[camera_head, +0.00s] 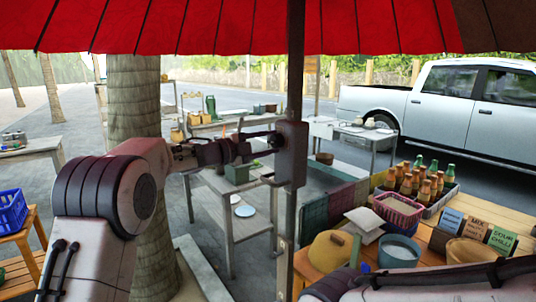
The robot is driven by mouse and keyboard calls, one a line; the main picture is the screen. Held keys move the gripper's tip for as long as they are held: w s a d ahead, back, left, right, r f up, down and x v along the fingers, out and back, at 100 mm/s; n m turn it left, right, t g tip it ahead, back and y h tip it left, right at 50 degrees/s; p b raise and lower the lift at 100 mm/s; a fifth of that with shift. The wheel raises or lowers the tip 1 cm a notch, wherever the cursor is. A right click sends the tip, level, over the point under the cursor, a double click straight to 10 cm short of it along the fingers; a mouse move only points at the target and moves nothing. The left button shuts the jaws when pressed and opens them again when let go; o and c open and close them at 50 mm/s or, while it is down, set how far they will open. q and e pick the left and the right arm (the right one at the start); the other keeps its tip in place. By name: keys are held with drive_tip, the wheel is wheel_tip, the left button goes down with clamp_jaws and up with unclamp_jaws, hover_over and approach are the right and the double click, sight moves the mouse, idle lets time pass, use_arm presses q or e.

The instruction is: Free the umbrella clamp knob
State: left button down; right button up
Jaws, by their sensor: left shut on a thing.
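The dark umbrella pole (294,60) stands upright in the middle of the view. A dark brown clamp housing (292,158) is fixed around it. My left gripper (271,140) reaches in from the left at the housing's upper left side. It is shut on the small dark clamp knob (277,140), which its fingers mostly hide. A thin bent handle (267,181) sticks out at the housing's lower left. The red umbrella canopy (210,25) spreads across the top. My right arm crosses the bottom right corner; its gripper is out of view.
A wooden stall counter (510,218) at right holds a bottle crate (433,208), a pink basket (398,210), a blue-grey pot (399,251) and sign cards. A tree trunk (133,80) stands behind my left arm. A low grey table (215,205) stands beyond the pole.

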use_arm(q)
drive_tip(key=shift+d+f+m+b, duration=0.1)
drive_tip(key=shift+f+m+b, duration=0.05)
drive_tip(key=shift+m+b, duration=1.1)
drive_tip(key=shift+s+m, duration=0.1)
drive_tip(key=shift+m, duration=0.15)
drive_tip(key=shift+c, duration=1.5)
unclamp_jaws()
